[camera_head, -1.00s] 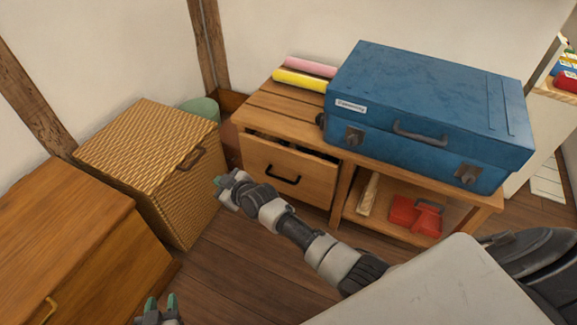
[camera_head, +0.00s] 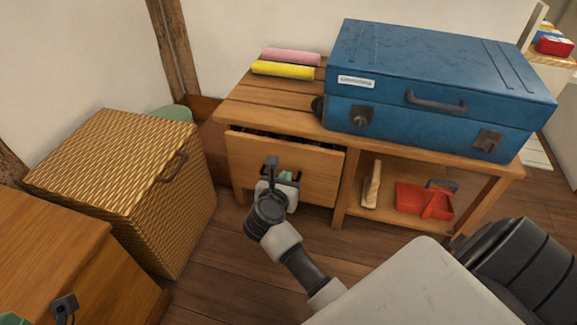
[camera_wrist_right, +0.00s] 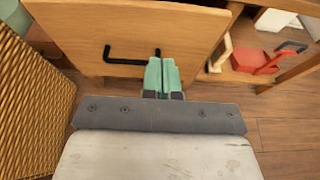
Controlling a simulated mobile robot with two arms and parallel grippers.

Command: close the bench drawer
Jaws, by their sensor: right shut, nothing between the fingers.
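The wooden bench (camera_head: 240,112) has a drawer (camera_head: 240,165) at its left end. The drawer stands partly out, with a dark gap showing above its front. My left gripper (camera_head: 12,319) shows only partly at the bottom left corner.
A blue suitcase (camera_head: 430,85) and yellow and pink rolls (camera_head: 283,70) lie on the bench. A red dustpan (camera_head: 420,200) and a brush (camera_head: 372,185) are on the lower shelf. A wicker basket (camera_head: 120,190) stands left of the drawer, beside a wooden cabinet (camera_head: 50,250).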

